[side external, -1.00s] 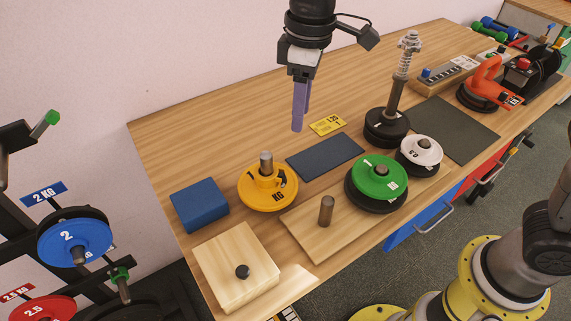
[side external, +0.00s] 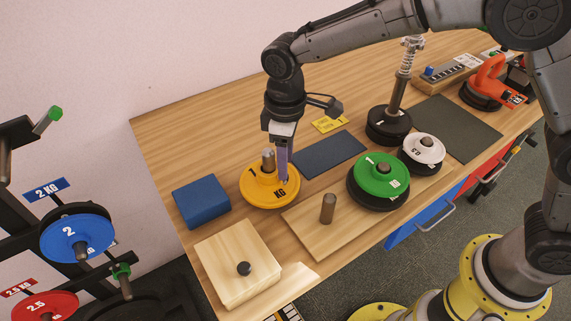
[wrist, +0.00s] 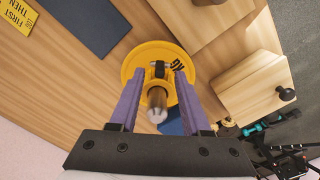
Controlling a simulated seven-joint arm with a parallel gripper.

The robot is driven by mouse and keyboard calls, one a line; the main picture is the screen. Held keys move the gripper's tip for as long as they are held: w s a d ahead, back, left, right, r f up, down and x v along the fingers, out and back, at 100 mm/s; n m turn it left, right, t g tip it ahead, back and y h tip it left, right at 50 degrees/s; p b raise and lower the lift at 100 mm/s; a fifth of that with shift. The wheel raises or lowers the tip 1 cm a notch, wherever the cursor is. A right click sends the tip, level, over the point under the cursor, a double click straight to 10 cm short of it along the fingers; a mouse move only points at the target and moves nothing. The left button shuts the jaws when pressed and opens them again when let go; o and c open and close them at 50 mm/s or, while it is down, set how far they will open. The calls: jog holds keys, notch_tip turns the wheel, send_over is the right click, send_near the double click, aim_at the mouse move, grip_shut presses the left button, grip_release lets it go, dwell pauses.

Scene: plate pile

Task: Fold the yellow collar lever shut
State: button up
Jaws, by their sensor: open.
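The yellow plate (side external: 258,198) lies flat on the bench around a short metal post (side external: 268,160). In the wrist view the plate (wrist: 137,58) shows beneath the post (wrist: 157,108), with a yellow collar (wrist: 149,84) around the post. A dark part shows at the collar's far side; I cannot clearly tell the lever or its angle. My gripper (side external: 285,181) is low over the plate, to the right of the post, and hides part of the collar. In the wrist view my gripper (wrist: 160,75) is open, with one purple finger on each side of the collar. Contact cannot be told.
A blue block (side external: 201,203) is left of the plate, and a light wooden box (side external: 238,270) with a black knob is in front. A board (side external: 305,243) with a bare peg (side external: 328,208) carries the green plate (side external: 379,175). A dark blue mat (side external: 330,153) lies behind right.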

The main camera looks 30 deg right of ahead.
jog(key=shift+f, duration=1)
grip_shut()
